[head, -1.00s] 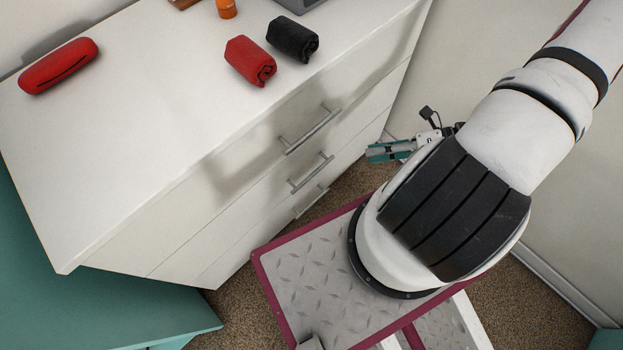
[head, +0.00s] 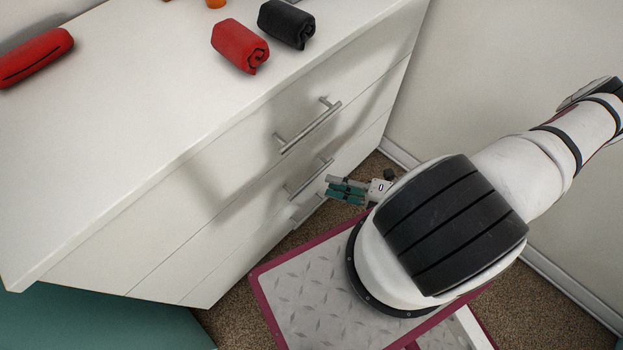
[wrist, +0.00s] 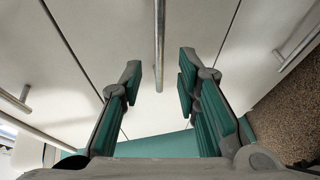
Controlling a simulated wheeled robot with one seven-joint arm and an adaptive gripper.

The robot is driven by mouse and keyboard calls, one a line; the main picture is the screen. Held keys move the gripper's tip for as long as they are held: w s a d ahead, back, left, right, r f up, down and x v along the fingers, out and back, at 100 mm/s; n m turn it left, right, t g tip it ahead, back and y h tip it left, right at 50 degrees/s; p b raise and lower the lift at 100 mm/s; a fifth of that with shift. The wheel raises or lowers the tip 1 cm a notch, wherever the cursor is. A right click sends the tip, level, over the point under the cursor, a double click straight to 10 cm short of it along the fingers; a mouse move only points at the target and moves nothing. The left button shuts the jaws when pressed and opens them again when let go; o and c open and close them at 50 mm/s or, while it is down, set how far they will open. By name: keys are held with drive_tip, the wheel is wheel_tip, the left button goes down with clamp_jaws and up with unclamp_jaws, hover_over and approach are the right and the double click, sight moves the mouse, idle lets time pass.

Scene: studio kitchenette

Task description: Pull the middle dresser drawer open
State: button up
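The white dresser (head: 165,185) has three drawers with bar handles, all shut. The middle drawer's handle (head: 308,180) shows in the head view, partly behind my gripper (head: 332,188). In the wrist view my gripper (wrist: 158,75) is open, with its teal-padded fingers apart and nothing held. The middle handle (wrist: 159,40) appears between the two fingers there, with a gap on each side. I cannot tell whether the fingertips reach past the bar. The top handle (wrist: 40,122) is at left and the bottom handle (wrist: 298,40) at right.
On the dresser top lie a red rolled cloth (head: 238,45), a black rolled cloth (head: 286,25) and a red case (head: 35,58). A wall (head: 480,70) stands to the right of the dresser. Brown carpet (head: 235,320) shows in front.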

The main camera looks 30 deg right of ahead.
sight(313, 180)
drive_tip(key=b+x, duration=0.1)
drive_tip(key=x, duration=0.6)
drive_tip(key=shift+c, duration=0.6)
clamp_jaws()
